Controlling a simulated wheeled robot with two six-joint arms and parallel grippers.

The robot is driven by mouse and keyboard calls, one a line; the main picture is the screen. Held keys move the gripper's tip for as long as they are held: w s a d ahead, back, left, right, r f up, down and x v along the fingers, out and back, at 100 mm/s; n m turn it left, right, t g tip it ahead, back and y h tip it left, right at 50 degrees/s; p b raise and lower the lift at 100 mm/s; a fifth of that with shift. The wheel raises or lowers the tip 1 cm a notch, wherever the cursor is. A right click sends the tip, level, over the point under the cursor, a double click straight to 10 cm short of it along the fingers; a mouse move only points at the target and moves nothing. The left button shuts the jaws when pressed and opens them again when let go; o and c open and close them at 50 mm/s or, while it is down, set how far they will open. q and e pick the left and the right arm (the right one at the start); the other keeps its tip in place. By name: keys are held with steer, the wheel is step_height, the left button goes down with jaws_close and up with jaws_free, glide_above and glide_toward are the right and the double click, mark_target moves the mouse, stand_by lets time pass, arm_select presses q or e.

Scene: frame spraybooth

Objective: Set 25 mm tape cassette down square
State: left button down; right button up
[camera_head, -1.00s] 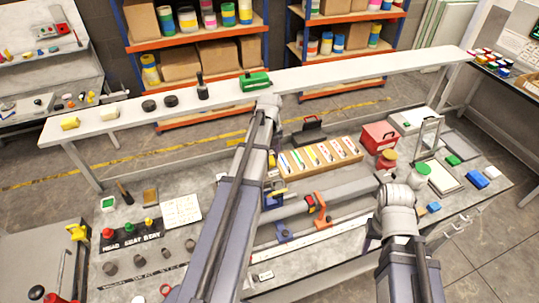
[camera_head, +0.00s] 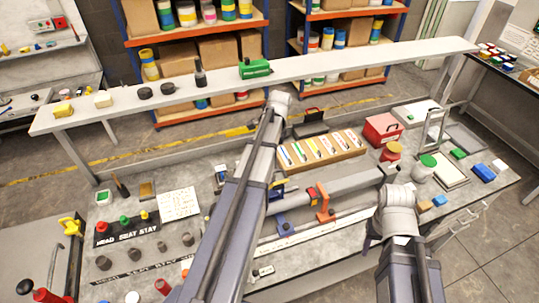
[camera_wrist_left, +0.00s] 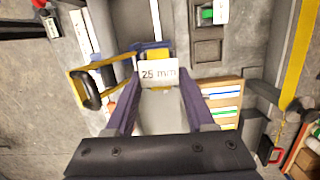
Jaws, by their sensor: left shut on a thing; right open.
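The tape cassette (camera_wrist_left: 158,74) shows in the left wrist view as a pale block with a white "25 mm" label and some yellow behind it. It sits between the tips of my left gripper (camera_wrist_left: 157,84), whose two purple fingers are shut on it. I cannot tell whether the cassette touches the surface below. In the head view my left arm hides most of that gripper and the cassette.
A pen tray (camera_head: 345,157) and a red box (camera_head: 382,129) stand on the bench. A sign sheet (camera_head: 179,202) and knobs lie left. A yellow-framed tool (camera_wrist_left: 84,92) is close left of the left gripper. An orange clamp (camera_head: 324,205) stands mid-bench. A long shelf (camera_head: 330,72) runs behind.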

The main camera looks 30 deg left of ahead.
arm_select(q)
steer(key=n, duration=0.1)
steer(key=f+n+b, duration=0.1)
steer(key=n, duration=0.2)
steer(key=shift+w+f+n+g, duration=0.1)
steer(key=shift+f+n+g, duration=0.3)
steer(key=n+b, duration=0.1)
steer(key=n, duration=0.1)
steer(key=f+n+h+b, duration=0.1)
steer(key=n, duration=0.1)
steer(key=shift+a+f+n+g, duration=0.15)
steer(key=shift+n+g, duration=0.15)
steer(key=n, duration=0.2)
steer(key=f+n+h+b, duration=0.1)
steer(key=n, duration=0.1)
steer(key=n+b, duration=0.1)
steer(key=shift+f+n+h, duration=0.3)
steer(key=shift+n+h, duration=0.1)
steer(key=n, duration=0.3)
steer(key=shift+f+h+b, duration=0.35)
steer(key=shift+h+b, duration=0.05)
steer(key=shift+w, duration=0.1)
steer(key=shift+f+b, duration=0.4)
steer(key=shift+b, duration=0.05)
step_height(320, 180, down, 6)
steer(key=b, duration=0.5)
steer(key=shift+r, duration=0.2)
